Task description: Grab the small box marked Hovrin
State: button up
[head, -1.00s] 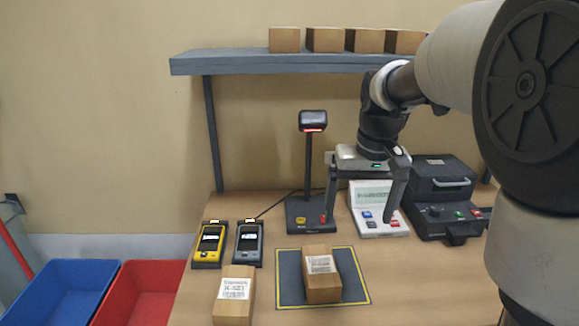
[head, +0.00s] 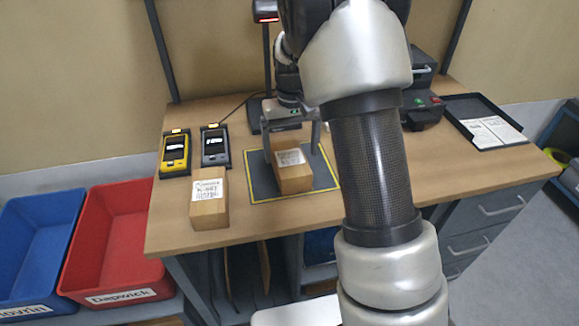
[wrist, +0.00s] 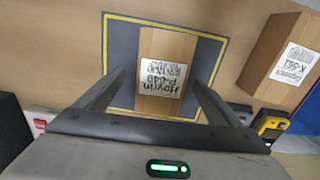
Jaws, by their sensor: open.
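The small box marked Hovrin (wrist: 178,85) is brown cardboard with a white label. It sits on a dark mat with a yellow border (wrist: 121,35). In the head view the same box (head: 292,179) stands on the mat (head: 262,187) on the table. My gripper (head: 290,141) is open above the box, partly hidden by my arm. In the wrist view my gripper's fingers (wrist: 160,85) reach toward the box from either side, with the label between them. I cannot tell whether they touch the box.
A second brown box (head: 209,205) stands left of the mat, labelled K-561 in the wrist view (wrist: 285,60). Yellow (head: 174,153) and grey (head: 215,147) handheld devices lie behind it. Blue (head: 35,245) and red (head: 110,240) bins stand left of the table. A black tray (head: 485,120) lies at right.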

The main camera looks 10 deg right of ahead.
aim_at(290, 157)
jog(key=shift+w+a+f, duration=0.1)
jog(key=shift+f, duration=1.4)
jog(key=shift+w+a+f, duration=0.1)
jog(key=shift+f, duration=1.4)
jog(key=c, duration=1.3)
